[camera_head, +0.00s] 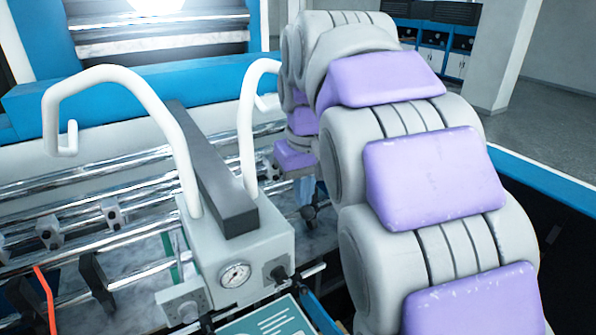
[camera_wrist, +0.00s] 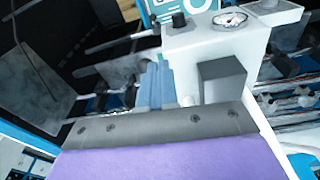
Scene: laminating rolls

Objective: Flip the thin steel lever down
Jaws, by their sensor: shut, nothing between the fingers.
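A light grey metal box (camera_head: 240,245) with a round gauge (camera_head: 235,274) and a black knob (camera_head: 279,273) stands at lower middle in the head view. A thin steel rod (camera_head: 309,271) sticks out at its right side; I cannot tell if this is the lever. No other clear lever shows. My gripper (camera_head: 306,192) is beyond the box, to its right, partly hidden by my arm. In the wrist view my gripper's blue fingers (camera_wrist: 155,75) are together and empty, beside the box's wall (camera_wrist: 192,50). Any contact with it cannot be told.
Two white bent tubes (camera_head: 160,110) and a dark grey bar (camera_head: 212,170) rise at the box. Long shiny rollers (camera_head: 100,190) with small clamps (camera_head: 48,232) run to the left. A blue machine frame (camera_head: 190,80) stands behind. Open floor (camera_head: 560,120) lies at the right.

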